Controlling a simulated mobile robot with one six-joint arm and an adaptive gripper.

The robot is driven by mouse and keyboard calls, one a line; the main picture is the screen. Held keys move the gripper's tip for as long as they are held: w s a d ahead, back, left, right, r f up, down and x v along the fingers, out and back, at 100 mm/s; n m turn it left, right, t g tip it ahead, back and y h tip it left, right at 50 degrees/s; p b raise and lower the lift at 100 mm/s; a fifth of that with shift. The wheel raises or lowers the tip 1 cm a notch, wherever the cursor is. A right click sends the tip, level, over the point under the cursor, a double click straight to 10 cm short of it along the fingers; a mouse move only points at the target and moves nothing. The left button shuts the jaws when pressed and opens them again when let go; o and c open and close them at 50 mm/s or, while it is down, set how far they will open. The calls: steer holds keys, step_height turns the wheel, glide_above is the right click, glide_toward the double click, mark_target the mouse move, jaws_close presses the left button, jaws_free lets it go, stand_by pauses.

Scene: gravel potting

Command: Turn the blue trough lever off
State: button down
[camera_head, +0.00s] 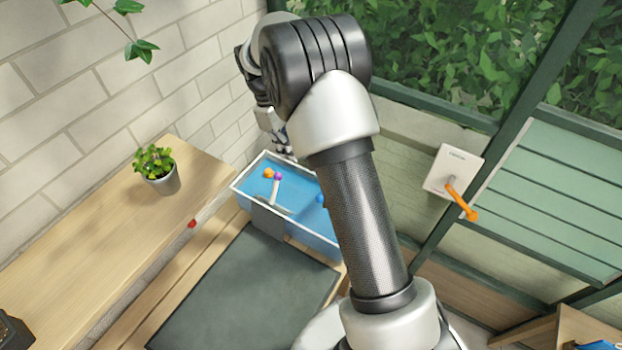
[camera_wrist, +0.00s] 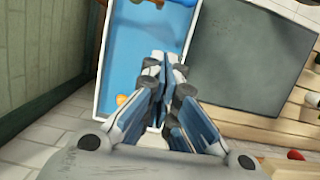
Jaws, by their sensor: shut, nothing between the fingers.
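The blue trough (camera_head: 322,238) has a white rim and blue inside, and stands beyond the dark mat. It also shows in the wrist view (camera_wrist: 101,70). A pale stick (camera_head: 275,190) with a purple tip (camera_head: 278,176) stands out at the trough; whether it is the lever I cannot tell. An orange ball (camera_head: 268,173) shows beside the tip. My gripper (camera_wrist: 165,62) is shut and empty, pointing over the trough's edge beside the mat. In the head view it shows small at the trough's far edge (camera_head: 283,146), partly behind my arm, which also hides the trough's right part.
A white wall plate (camera_head: 446,168) carries an orange-handled lever (camera_head: 461,200) at the right. A pale bar with a red tip (camera_head: 192,223) lies along the bench edge. A potted plant (camera_head: 164,180) stands on the wooden bench (camera_head: 95,235). The dark mat (camera_head: 245,295) is clear.

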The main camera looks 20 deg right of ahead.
steer(key=s+d+f+b, duration=0.1)
steer(key=s+d+f, duration=0.2)
steer(key=f, duration=0.6)
steer(key=shift+s+d, duration=0.35)
steer(key=shift+s, duration=0.7)
steer(key=shift+s, duration=0.1)
steer(key=shift+s+n, duration=0.2)
steer(key=shift+n, duration=0.2)
